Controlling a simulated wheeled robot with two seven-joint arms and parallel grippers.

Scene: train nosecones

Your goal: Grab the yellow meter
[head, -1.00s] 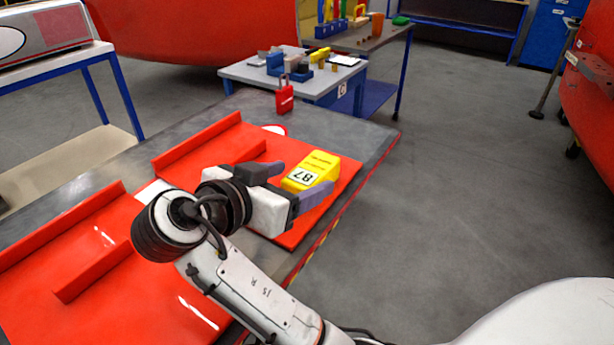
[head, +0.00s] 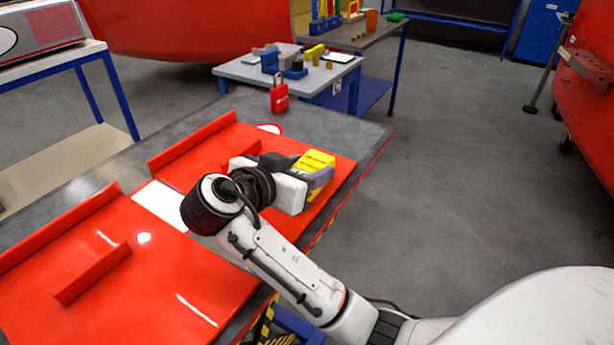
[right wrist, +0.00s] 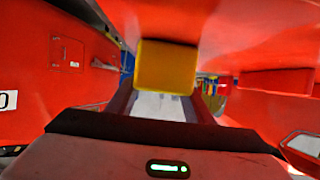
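The yellow meter (head: 318,162) is on or just above the red panel (head: 215,150) on the grey table. My right gripper (head: 304,170) is at it, with one finger on each side and the wrist to its left. The gripper body and near finger cover much of the meter, including its number label. In the right wrist view the yellow meter (right wrist: 165,66) fills the space at the fingertips. Whether both fingers press on it cannot be told. My left gripper is not in view.
A red padlock-like block (head: 279,95) stands on the grey table behind the panel. A second red panel (head: 120,260) lies at the front left. A small table (head: 235,72) with several parts stands behind.

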